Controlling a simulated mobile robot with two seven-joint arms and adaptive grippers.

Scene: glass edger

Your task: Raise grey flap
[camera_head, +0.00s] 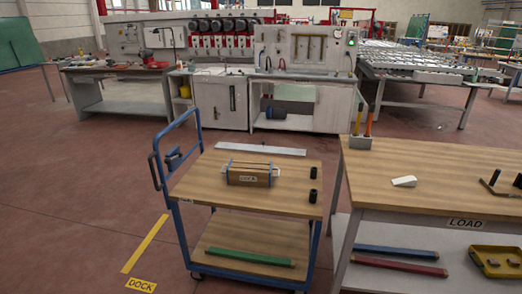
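A pale grey flap-like strip (260,149) shows just beyond the far edge of the blue-framed cart (205,189). It looks long, narrow and slightly tilted. It seems to sit a little apart from the wooden cart top, and its hinge or support cannot be made out. Neither of my grippers is in view.
A wooden LOAD table (430,165) stands close on the right. Benches and a glass machine (220,45) stand behind.

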